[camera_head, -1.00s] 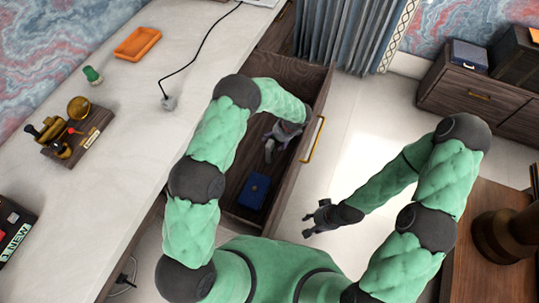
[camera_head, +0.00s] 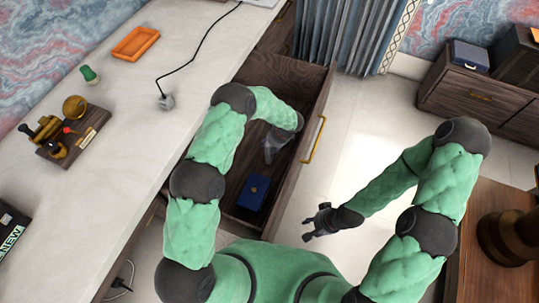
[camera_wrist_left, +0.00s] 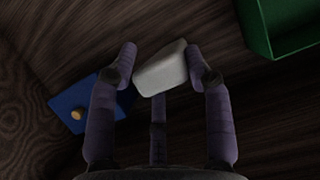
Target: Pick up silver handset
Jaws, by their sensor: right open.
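A pale silver-grey block-like thing, which I take for the silver handset (camera_wrist_left: 163,72), lies in the open drawer (camera_head: 306,103). In the left wrist view it is between the fingers of my left gripper (camera_wrist_left: 162,62), with a narrow gap showing on each side. My left gripper is open and points down into the drawer; it also shows in the head view (camera_head: 270,150), where I cannot make out the handset. My right gripper (camera_head: 318,222) is open and empty, outside the drawer above the floor.
A blue box (camera_head: 254,192) lies at the drawer's near end, left of my left gripper in the wrist view. A green box (camera_wrist_left: 290,22) is at the wrist view's upper right. The desk (camera_head: 135,130) bears an orange tray (camera_head: 136,43) and a wooden stand (camera_head: 72,140).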

